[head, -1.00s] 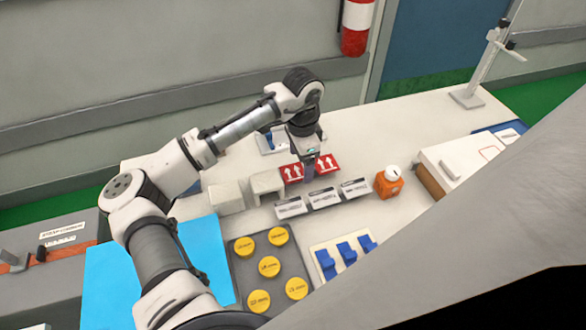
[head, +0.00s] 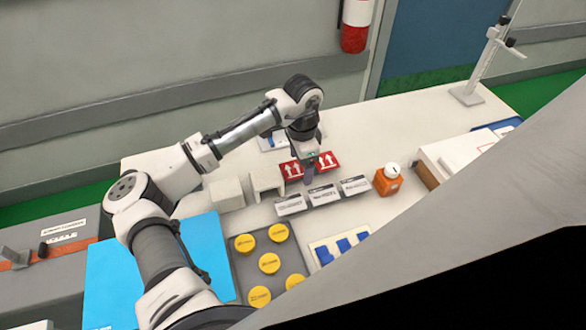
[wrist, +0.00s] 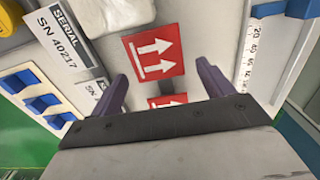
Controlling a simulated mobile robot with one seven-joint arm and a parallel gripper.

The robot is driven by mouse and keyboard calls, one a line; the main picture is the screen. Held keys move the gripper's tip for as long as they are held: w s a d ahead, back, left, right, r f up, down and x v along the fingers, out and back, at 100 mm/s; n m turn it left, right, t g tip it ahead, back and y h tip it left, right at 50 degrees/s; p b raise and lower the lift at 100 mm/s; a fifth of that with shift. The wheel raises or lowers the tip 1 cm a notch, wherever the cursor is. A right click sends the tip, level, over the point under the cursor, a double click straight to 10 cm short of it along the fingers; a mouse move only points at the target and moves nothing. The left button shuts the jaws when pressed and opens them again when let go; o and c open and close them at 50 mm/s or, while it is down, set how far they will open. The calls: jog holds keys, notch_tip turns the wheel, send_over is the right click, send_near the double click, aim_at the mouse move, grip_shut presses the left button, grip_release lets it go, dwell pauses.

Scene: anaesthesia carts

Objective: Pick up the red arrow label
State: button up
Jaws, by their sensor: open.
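Two red label squares with white arrows lie on the pale tabletop. In the head view, the left red arrow label (head: 290,171) and the right one (head: 328,161) sit on either side of my gripper (head: 308,176), which points down between them. In the wrist view, one red arrow label (wrist: 153,53) shows whole, just beyond the fingertips. The other red label (wrist: 167,99) lies closer and is mostly hidden by my gripper's body. My purple-fingered gripper (wrist: 162,74) is open and empty, with the fingers spread to either side of the labels.
White serial-number cards (head: 323,195) stand in a row in front of the labels. White blocks (head: 227,194) are left, an orange bottle (head: 388,179) right. Yellow-lidded jars (head: 269,263) and blue clips (head: 343,246) are nearer. A grey surface covers the lower right.

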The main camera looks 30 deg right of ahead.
jog(key=c, duration=1.1)
jog(key=shift+o, duration=0.2)
jog(key=shift+r, duration=0.15)
